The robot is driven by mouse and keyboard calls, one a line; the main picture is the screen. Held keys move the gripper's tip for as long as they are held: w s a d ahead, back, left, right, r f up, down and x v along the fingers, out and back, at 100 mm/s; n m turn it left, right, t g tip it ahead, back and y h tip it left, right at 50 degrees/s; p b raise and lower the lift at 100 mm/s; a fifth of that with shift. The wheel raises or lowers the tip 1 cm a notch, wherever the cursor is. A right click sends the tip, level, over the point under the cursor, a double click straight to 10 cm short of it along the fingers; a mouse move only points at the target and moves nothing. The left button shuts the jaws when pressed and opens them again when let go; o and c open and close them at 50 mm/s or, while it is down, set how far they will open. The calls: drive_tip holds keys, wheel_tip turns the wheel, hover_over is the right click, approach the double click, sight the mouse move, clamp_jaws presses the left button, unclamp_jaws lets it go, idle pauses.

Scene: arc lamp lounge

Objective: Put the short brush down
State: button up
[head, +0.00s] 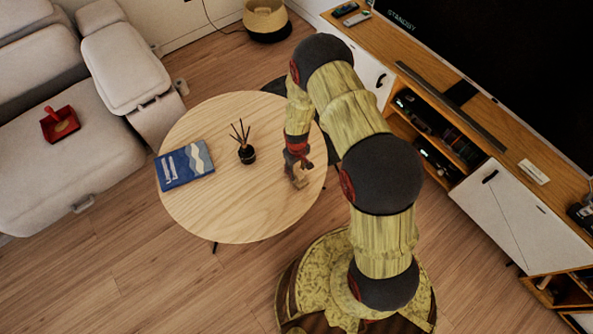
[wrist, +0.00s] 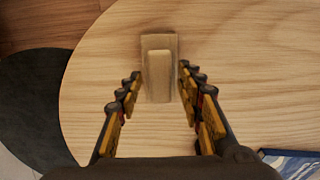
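The short brush (wrist: 159,42) is a pale wooden block with a narrower raised part, seen in the wrist view between and just past my fingertips. In the head view the brush (head: 298,178) is at the right side of the round wooden table (head: 215,215), under my gripper (head: 297,160). It appears to rest on the tabletop. My gripper (wrist: 160,76) points down with its fingers apart on either side of the brush. Gaps show between the fingers and the raised part. Its underside is hidden.
On the table are a dark reed diffuser (head: 247,154) and a blue book (head: 185,165). A red dustpan (head: 60,124) lies on the grey sofa (head: 40,185). The media cabinet (head: 510,210) stands at right. The front of the tabletop is clear.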

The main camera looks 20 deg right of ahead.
wheel_tip(320, 180, up, 10)
drive_tip(key=p, duration=0.3)
wheel_tip(320, 180, up, 29)
drive_tip(key=m+t, duration=0.1)
drive_tip(key=t, duration=0.1)
hover_over(296, 171)
drive_tip(key=s+r+m+t, duration=0.2)
drive_tip(key=s+r+t, duration=0.1)
drive_tip(key=s+r, duration=1.7)
drive_tip(key=shift+s+r+m+t, duration=0.3)
drive_tip(key=shift+s, duration=0.75)
drive_tip(key=shift+o, duration=0.5)
drive_tip(key=shift+d, duration=0.15)
